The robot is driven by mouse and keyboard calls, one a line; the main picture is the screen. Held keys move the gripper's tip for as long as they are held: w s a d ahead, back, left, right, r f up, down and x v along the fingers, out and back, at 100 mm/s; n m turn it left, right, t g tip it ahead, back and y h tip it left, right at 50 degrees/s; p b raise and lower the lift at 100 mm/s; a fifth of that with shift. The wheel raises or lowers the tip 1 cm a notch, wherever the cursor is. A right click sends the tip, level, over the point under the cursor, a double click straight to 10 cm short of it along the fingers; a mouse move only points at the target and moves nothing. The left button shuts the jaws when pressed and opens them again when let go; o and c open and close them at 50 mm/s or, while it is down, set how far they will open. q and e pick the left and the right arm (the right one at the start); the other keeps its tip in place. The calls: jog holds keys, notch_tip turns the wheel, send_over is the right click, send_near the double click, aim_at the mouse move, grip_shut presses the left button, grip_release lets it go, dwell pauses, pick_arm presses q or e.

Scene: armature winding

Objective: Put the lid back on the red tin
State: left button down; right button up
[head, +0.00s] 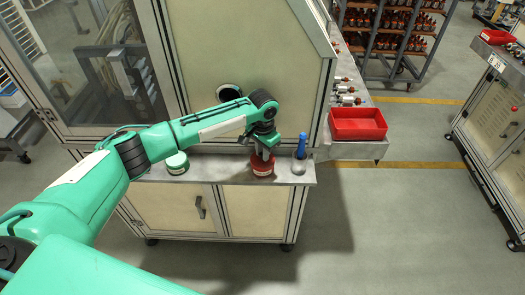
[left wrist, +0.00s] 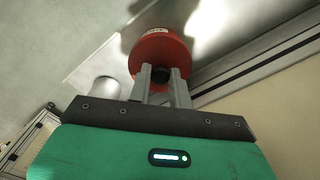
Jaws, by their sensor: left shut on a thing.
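The red tin (head: 262,168), with a pale label, stands on the grey ledge of the cabinet in the head view. My left gripper (head: 264,152) points down over it, its fingers at the top of the tin. In the left wrist view my left gripper (left wrist: 162,82) is shut on the dark knob of the red lid (left wrist: 150,52). The lid is at or just over the tin; I cannot tell whether it is seated or slightly raised. My right gripper does not show.
A green tin (head: 177,164) stands left on the ledge (head: 222,166). A red bin (head: 357,124) sits further right. The cabinet wall (head: 240,60) rises behind.

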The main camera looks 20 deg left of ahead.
pick_arm(q)
jog(key=shift+f+p, duration=0.15)
jog(key=shift+p, duration=0.2)
dwell(0.4)
jog(key=shift+p, duration=0.45)
dwell(0.5)
jog(key=c, duration=0.7)
grip_release()
jog(key=shift+r+p, duration=1.35)
jog(key=shift+r, duration=0.05)
jog(key=shift+r+p, duration=0.5)
jog(key=shift+r, duration=1.6)
